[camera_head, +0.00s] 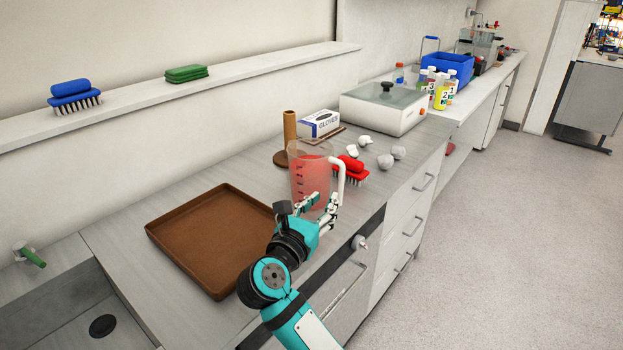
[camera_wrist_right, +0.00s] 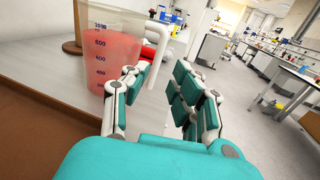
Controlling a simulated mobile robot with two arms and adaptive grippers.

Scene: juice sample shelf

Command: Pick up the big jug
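The big jug (camera_head: 310,172) is clear, holds red liquid and stands upright on the grey counter, with its pale handle on the right. It also shows at the upper left of the right wrist view (camera_wrist_right: 108,62), with dark volume marks and its top cut off. My right gripper (camera_head: 324,201) is open at the near side of the jug, low by the handle. In the right wrist view its fingers (camera_wrist_right: 158,80) are spread, with the handle's lower end ahead between them. I cannot tell whether they touch it. My left gripper is out of view.
A brown tray (camera_head: 166,236) lies left of the jug. A brown post (camera_head: 290,130) stands behind it. A red brush (camera_head: 351,163), crumpled white pieces (camera_head: 385,161) and a glove box (camera_head: 320,123) are close by. Drawers line the counter's front edge.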

